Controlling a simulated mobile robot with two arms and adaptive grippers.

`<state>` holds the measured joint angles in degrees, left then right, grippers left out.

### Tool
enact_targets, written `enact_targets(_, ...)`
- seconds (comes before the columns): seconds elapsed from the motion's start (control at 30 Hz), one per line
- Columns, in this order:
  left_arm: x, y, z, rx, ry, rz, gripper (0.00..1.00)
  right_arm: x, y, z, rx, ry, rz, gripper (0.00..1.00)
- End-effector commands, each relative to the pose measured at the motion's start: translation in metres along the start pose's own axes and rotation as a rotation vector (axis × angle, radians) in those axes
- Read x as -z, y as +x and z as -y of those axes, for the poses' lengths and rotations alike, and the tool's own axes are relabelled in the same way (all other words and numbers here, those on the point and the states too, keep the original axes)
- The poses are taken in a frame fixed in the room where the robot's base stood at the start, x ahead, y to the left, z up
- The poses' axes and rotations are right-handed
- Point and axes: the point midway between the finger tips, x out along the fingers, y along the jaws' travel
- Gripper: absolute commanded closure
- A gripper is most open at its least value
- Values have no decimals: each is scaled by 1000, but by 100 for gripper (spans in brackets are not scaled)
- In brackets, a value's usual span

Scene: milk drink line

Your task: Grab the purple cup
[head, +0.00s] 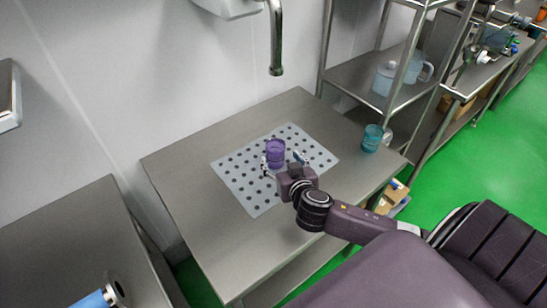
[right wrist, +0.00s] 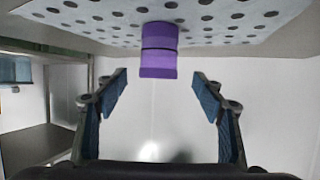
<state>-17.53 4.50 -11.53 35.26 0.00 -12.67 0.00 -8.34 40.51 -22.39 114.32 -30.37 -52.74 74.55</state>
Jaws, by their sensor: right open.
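The purple cup (head: 275,150) stands upright on a pale mat with dark dots (head: 235,180) on the metal table. My right gripper (head: 283,164) is open and close to the cup, on its near side in the head view. In the right wrist view the scene appears upside down, with the cup (right wrist: 158,60) ahead, centred between the spread fingers (right wrist: 158,85). The fingers do not appear to touch it. My left gripper is not in view.
A teal cup (head: 372,138) stands on the table's right side, off the mat. A metal tap (head: 276,50) hangs from the wall behind. A shelf rack (head: 365,82) with pale jugs stands at the back right. The table's left part is bare.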

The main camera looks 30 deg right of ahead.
Motion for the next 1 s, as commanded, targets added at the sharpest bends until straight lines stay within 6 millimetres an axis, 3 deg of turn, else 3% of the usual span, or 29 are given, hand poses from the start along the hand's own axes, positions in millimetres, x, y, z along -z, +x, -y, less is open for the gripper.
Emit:
enact_targets(0.47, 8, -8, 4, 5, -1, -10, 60, 1, 34, -1, -1, -1, -1, 37)
enact_targets(0.8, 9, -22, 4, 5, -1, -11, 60, 1, 70, -2, -1, -1, -1, 37)
enact_targets(1.0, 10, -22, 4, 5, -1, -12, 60, -1, 78, -2, 1, -2, 0, 37)
